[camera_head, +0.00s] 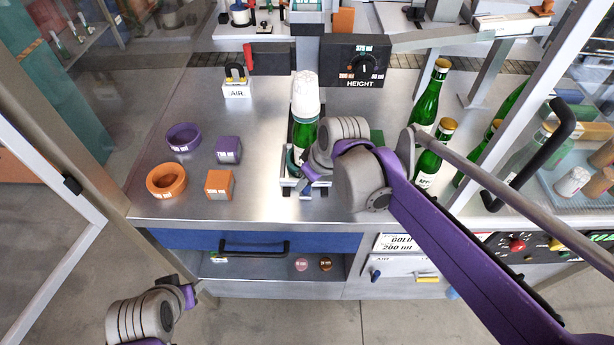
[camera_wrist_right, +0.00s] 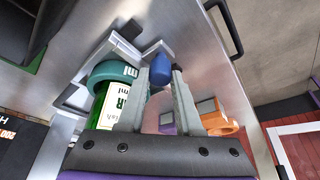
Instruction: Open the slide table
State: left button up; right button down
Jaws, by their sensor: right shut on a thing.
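The slide table (camera_head: 290,184) is a small metal plate near the front of the steel worktop. It carries a green bottle (camera_head: 303,135) upright in a teal ring, with a white cylinder above it. In the right wrist view, the slide table's metal edge (camera_wrist_right: 128,48) shows beside the teal ring (camera_wrist_right: 112,72) and a blue knob (camera_wrist_right: 159,72). My right gripper (camera_wrist_right: 166,76) is shut on this knob, its fingers on either side. In the head view my right wrist hides the fingertips. My left gripper (camera_head: 188,294) is low at the left, in front of the worktop, apart from everything; its jaws are unclear.
Purple ring (camera_head: 184,137), orange ring (camera_head: 166,180), purple block (camera_head: 228,150) and orange block (camera_head: 219,184) sit left of the slide table. Several green bottles (camera_head: 428,105) stand to the right. The black height dial (camera_head: 356,61) is behind. A drawer handle (camera_head: 254,248) projects in front.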

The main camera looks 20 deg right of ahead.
jog(key=c, duration=0.6)
grip_release()
jog(key=v, duration=1.1)
jog(key=shift+p, duration=0.3)
jog(key=shift+f, duration=0.1)
jog(key=s+d+f+m, duration=0.1)
jog(key=s+f+m, duration=0.1)
jog(key=s+f, duration=0.2)
jog(key=s+d+f+m+t+h, duration=0.1)
jog(key=s+f+m, duration=0.1)
jog(key=s+f, duration=0.2)
jog(key=s+d+f+m+t+h, duration=0.1)
jog(key=s+f, duration=0.3)
jog(key=f, duration=0.3)
jog(key=shift+m, duration=0.4)
